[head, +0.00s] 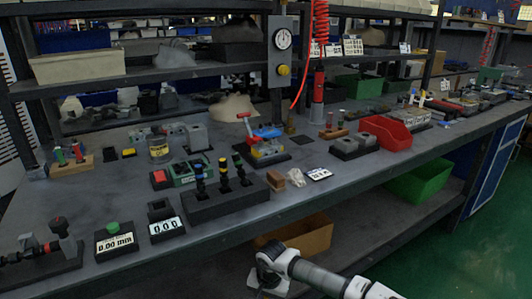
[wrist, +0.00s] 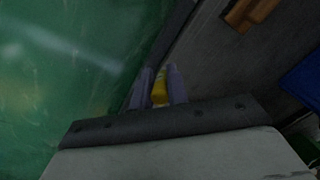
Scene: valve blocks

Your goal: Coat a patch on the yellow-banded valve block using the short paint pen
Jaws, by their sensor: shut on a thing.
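My gripper (wrist: 160,92) shows in the wrist view with its two fingers close together on a small yellow thing (wrist: 160,88). Most of that thing is hidden by the fingers, so I cannot tell for sure that it is the short paint pen. In the head view my arm comes in at the bottom, in front of the bench; the fingertips are not clear there. Grey blocks (head: 345,146) sit on dark bases at the bench's middle right, and other grey blocks (head: 197,135) stand at the back left. I cannot make out a yellow band on any block.
A red bin (head: 386,133) stands right of the grey blocks. A black rack (head: 228,202) with upright tools is near the bench's front edge. Small pen holders (head: 72,165) stand at the left. A cardboard box (head: 305,236) and a green bin (head: 428,182) are on the lower shelf.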

